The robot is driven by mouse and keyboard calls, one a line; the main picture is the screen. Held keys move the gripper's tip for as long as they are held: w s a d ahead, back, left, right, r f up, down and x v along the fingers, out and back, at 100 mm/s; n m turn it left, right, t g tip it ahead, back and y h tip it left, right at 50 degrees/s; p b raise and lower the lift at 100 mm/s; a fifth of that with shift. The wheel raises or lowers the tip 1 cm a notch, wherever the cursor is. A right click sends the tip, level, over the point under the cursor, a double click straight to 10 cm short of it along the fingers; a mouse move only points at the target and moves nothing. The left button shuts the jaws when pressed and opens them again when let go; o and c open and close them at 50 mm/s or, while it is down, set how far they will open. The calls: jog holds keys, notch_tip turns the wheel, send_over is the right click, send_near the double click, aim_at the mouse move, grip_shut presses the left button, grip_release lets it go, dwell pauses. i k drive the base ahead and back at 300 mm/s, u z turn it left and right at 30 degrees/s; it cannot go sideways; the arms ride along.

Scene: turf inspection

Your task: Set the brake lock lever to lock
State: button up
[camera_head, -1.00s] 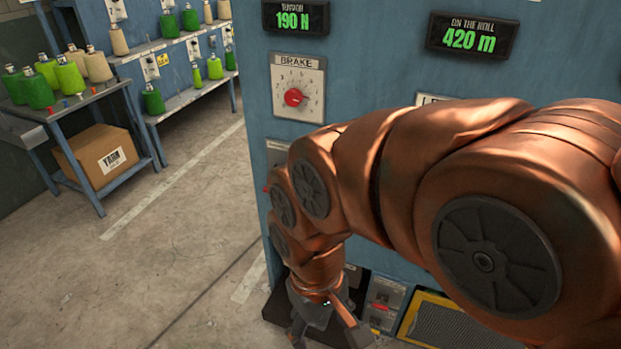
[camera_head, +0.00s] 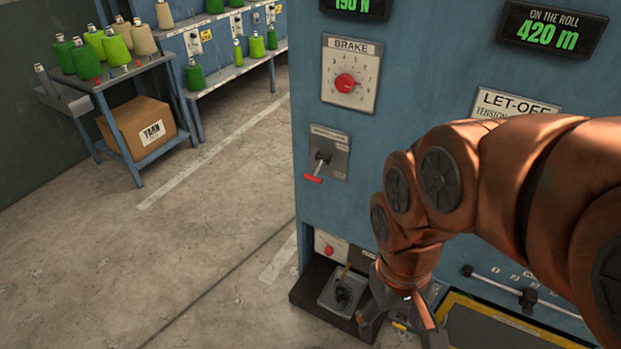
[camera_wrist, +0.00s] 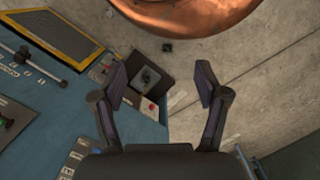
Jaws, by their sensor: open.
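The brake lock lever (camera_head: 318,165) is on a small grey plate on the blue cabinet face, below the brake dial. It has a short metal shaft and a red handle, which points down and slightly left. The plate's lettering is too small to read. My gripper (camera_head: 402,322) is open and empty, pointing down, below and to the right of the lever and apart from it. In the wrist view my gripper (camera_wrist: 160,84) shows both fingers spread with nothing between them. I cannot make out the lever surely there.
The brake dial (camera_head: 345,83) with a red knob is above the lever. A grey box (camera_head: 340,292) and a red button (camera_head: 329,250) are low on the cabinet. A let-off slider (camera_head: 528,298) is at right. Floor left of the cabinet is clear, up to a yarn bench (camera_head: 128,162).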

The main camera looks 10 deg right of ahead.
aim_at(322, 158)
jog(key=k, duration=1.3)
jog(key=u, duration=0.3)
jog(key=i, duration=0.85)
jog(key=u, duration=0.25)
